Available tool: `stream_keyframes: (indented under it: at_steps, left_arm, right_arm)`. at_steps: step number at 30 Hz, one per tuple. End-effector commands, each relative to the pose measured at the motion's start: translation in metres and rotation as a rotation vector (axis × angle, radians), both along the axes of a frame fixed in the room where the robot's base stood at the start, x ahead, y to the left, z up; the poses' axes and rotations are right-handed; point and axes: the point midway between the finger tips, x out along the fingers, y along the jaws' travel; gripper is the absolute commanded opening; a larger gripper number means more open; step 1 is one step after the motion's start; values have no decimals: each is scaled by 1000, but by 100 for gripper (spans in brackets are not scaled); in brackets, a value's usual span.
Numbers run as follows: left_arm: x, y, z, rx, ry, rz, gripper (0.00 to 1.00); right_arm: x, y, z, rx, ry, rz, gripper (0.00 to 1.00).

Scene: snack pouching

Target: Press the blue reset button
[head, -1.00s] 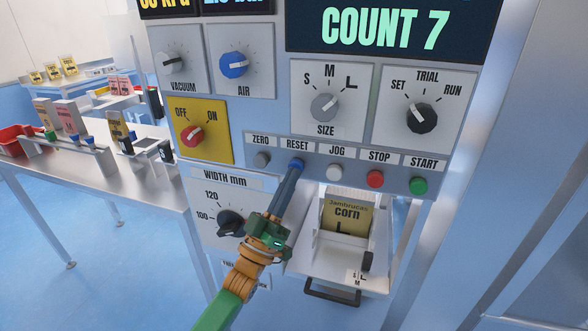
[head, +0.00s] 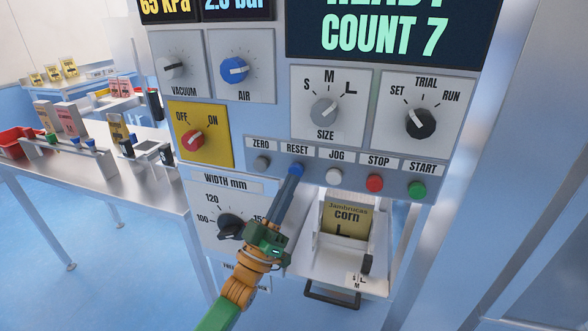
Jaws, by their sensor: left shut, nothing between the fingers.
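The blue reset button (head: 296,168) sits under the RESET label in the row of buttons on the machine panel (head: 270,120). My left gripper (head: 292,178) reaches up from below, its dark fingers shut and empty. The fingertips are right at the lower edge of the blue button in the picture; I cannot tell whether they touch it. The button's top shows above the fingertips. My right gripper is not in view.
Grey zero (head: 262,162), white jog (head: 334,176), red stop (head: 375,183) and green start (head: 417,190) buttons flank it. A tray (head: 318,267) with a corn pouch (head: 346,222) is below. The width dial (head: 231,225) is close to my gripper. The display (head: 390,30) shows COUNT 7.

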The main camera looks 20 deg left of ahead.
Motion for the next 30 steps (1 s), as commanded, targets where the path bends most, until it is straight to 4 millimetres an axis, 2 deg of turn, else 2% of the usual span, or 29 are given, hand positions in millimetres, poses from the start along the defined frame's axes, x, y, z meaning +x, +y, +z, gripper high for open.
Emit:
stream_keyframes:
  at_steps: [5,12,18,30]
  left_arm:
    - [-3,0,2,0,0,0,0]
    - [-36,1,4,0,2,0,0]
    - [-58,2,2,1,1,0,0]
    - [-60,2,0,0,-1,0,0]
  right_arm:
    - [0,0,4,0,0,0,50]
    - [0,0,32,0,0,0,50]
    - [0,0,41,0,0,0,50]
    - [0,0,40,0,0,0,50]
